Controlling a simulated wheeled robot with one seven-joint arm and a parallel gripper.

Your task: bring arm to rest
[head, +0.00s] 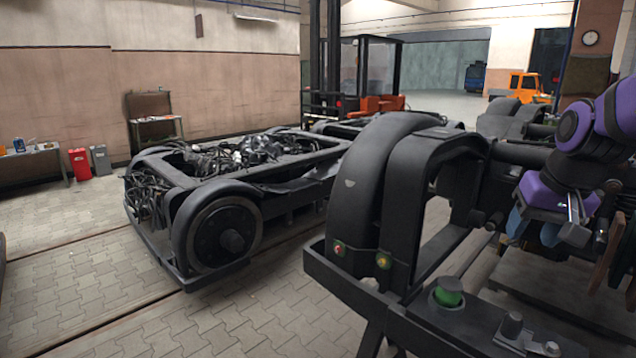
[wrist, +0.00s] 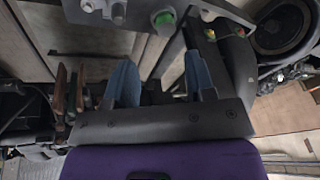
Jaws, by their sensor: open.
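My purple arm comes in at the right edge of the head view. My gripper (head: 533,232) hangs from it with blue fingers pointing down, beside the black frame of the near bogie (head: 371,190). In the wrist view my gripper (wrist: 160,85) shows two blue fingers spread well apart, with nothing between them. The gripper is open and empty. A green-topped knob (head: 448,292) sits on the near bogie's front bar, and it also shows in the wrist view (wrist: 163,19) beyond the fingers.
A second bogie (head: 232,190) stands on the paved floor to the left. A forklift (head: 371,75) and an orange vehicle (head: 525,84) are behind. Red (head: 79,164) and grey (head: 101,160) canisters stand by the left wall. Paving at front left is clear. Bogie parts lie close around my gripper.

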